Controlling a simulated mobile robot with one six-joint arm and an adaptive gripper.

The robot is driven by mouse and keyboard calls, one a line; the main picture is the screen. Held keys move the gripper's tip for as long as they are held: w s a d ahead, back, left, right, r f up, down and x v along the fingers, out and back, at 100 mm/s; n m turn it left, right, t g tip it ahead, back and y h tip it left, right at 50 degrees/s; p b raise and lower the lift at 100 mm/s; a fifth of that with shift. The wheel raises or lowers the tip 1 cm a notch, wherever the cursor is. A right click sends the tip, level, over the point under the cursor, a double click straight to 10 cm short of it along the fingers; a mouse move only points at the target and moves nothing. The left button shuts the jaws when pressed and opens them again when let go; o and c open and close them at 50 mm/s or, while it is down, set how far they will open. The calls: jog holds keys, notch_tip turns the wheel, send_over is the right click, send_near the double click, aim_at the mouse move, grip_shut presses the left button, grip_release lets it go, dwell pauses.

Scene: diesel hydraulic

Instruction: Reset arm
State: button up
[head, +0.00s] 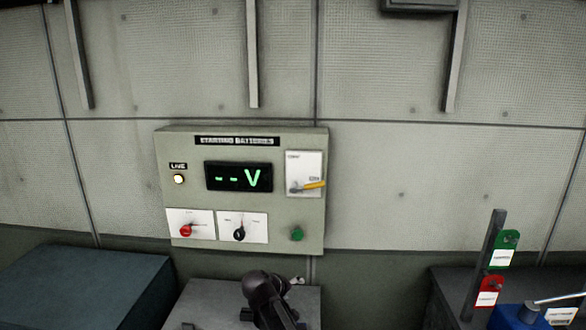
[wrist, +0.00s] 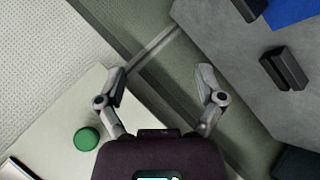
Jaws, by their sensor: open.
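My gripper (wrist: 162,72) is open in the wrist view, its two fingers spread with nothing between them. In the head view my dark arm shows at the bottom centre, in front of the battery panel (head: 283,225), and the fingers are mostly hidden there. The panel is labelled "STARTING BATTERIES", and its display (head: 238,177) reads "--V" in green. The green button (head: 297,234) sits at its lower right; in the wrist view it (wrist: 87,138) lies left of my gripper, apart from it.
The panel also has a red knob (head: 186,230), a black knob (head: 239,233), a yellow-handled lever (head: 308,186) and a lit lamp (head: 179,179). A teal box (head: 85,285) stands left. Green (head: 503,250) and red (head: 488,292) tagged items stand right.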

jog(key=s+d+f+m+g+y, duration=0.2)
jog(key=s+d+f+g+y, duration=0.1)
jog(key=s+d, duration=0.5)
jog(key=s+d+f+m+g+y, duration=0.3)
jog(key=s+d+g, duration=0.1)
jog(key=s+d, duration=0.5)
jog(key=shift+s+f+g, duration=0.3)
jog(key=shift+s+g, duration=0.1)
jog(key=shift+s, duration=0.05)
